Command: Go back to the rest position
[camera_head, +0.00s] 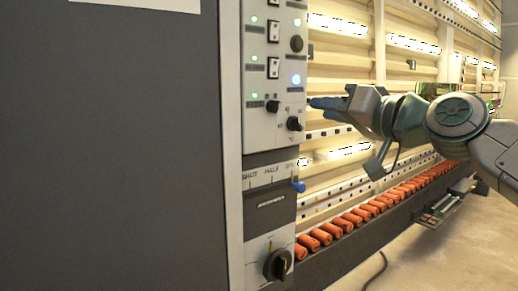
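My gripper (322,104) has blue fingertips and points left. In the picture it lies just right of the control panel (259,139), level with the panel's small lower knobs. I cannot tell whether it touches the panel, or whether its fingers are open or shut. Nothing is visibly held. My arm reaches in from the right edge.
A dark cabinet wall (110,150) fills the left. Orange rollers (345,224) line the washer's bottom.

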